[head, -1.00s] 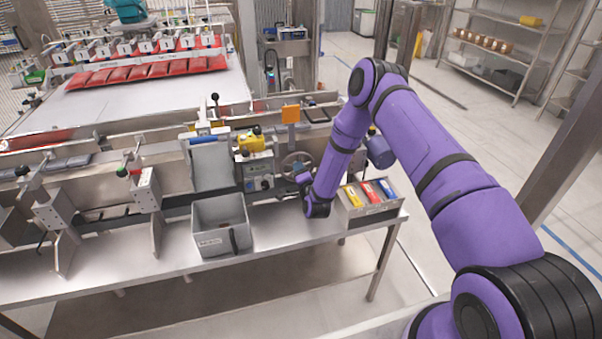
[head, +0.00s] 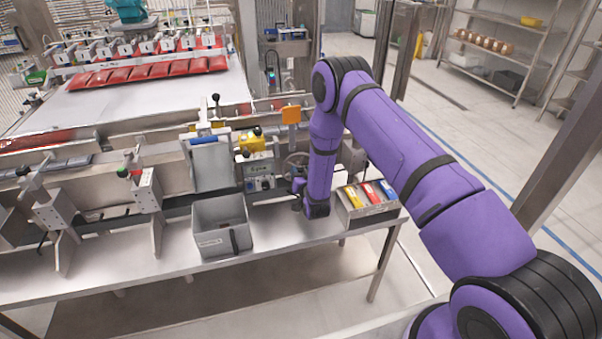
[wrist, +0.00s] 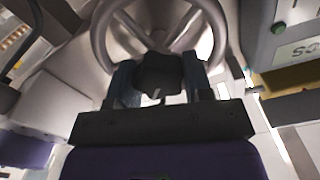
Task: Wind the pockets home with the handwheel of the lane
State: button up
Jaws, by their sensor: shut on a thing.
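The grey handwheel (head: 292,163) stands on the front of the lane, partly hidden behind my purple arm in the head view. In the wrist view its rim and spokes (wrist: 215,25) fill the top middle. My gripper (wrist: 160,85) has its two fingers on either side of a dark lobed knob (wrist: 160,72) at the wheel and is shut on it. In the head view my gripper (head: 297,188) is at the wheel's lower part, small and mostly hidden. The red pockets (head: 150,72) lie in a row on the white table at the back left.
A grey bin (head: 222,240) stands on the bench left of my gripper. A tray (head: 370,212) with yellow, red and blue packs sits close on the right. A control box with a yellow top (head: 252,145) is just left of the wheel.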

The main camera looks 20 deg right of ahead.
jog(key=n, duration=0.4)
jog(key=shift+a+f+n, duration=0.1)
jog(key=shift+n, duration=0.2)
jog(key=shift+s+n, duration=0.1)
jog(key=shift+n, duration=1.8)
jog(key=o, duration=0.9)
jog(key=s, duration=1)
jog(key=shift+s, duration=0.4)
